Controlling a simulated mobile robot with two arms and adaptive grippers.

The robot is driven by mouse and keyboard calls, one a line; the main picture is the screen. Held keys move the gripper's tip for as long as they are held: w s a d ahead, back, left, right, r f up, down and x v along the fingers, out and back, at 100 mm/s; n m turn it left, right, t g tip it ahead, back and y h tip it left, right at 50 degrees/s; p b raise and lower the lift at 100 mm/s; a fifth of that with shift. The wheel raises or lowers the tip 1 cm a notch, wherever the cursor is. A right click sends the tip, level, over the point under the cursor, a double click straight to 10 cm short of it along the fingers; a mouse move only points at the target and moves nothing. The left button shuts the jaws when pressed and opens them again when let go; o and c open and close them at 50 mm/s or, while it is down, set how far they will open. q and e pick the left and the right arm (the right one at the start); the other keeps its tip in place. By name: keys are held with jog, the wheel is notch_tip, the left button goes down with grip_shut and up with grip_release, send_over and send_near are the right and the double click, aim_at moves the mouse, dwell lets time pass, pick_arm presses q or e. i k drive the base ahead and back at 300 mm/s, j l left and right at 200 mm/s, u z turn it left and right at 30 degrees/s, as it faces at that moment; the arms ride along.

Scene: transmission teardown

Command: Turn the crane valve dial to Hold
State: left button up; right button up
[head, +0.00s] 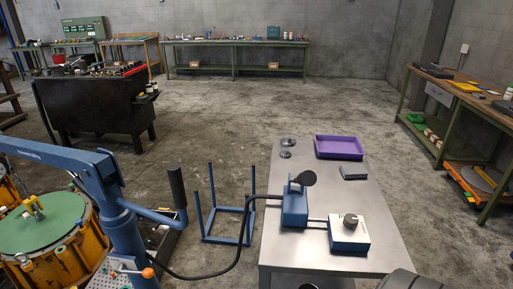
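The valve box (349,241) is blue with a white top and sits on the near part of the grey metal table (300,256). A round grey dial (351,221) stands on its top. The markings beside the dial are too small to read, so I cannot tell its setting. A short bar joins the box to a blue pump unit (294,210) with a black round-ended handle (305,178). A black hose (240,232) runs from that unit toward the blue crane (122,228) at the left.
A purple tray (339,147), a small dark grey block (353,172) and small metal discs (287,148) sit farther back on the table. A blue open frame (228,236) stands on the floor left of it. The concrete floor behind the table is clear.

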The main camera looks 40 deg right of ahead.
aim_at(351, 220)
jog(key=z, duration=1.55)
